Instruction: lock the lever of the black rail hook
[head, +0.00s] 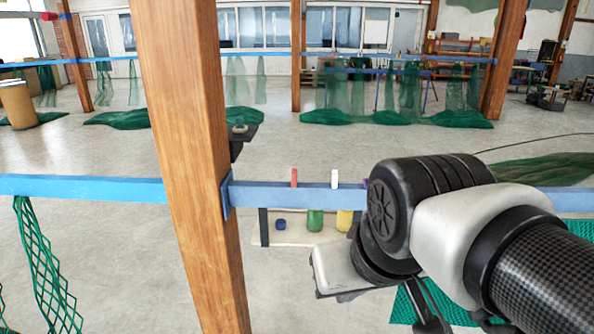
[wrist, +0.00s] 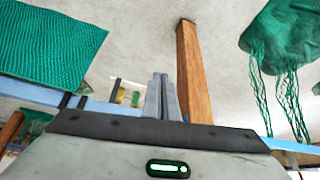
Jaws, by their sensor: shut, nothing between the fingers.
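My gripper (wrist: 158,98) shows in the wrist view with its two grey fingers together and nothing between them. It points toward the blue rail (wrist: 106,105), which lies beyond the fingertips. Two small dark pieces (wrist: 74,101) show at the rail left of the fingers; they may belong to the black rail hook, but I cannot tell. In the head view no black hook is clear on the blue rail (head: 265,195). My arm covers the rail's right part there, and the fingers cannot be made out. A red piece (head: 294,177) and a white piece (head: 334,178) stand up from the rail.
A wooden post (head: 190,150) stands left of my arm and carries a small black shelf (head: 243,140). Behind the rail is a low shelf (head: 291,236) with a green jar (head: 315,221) and a yellow jar (head: 345,221). Green netting (head: 47,270) hangs at left.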

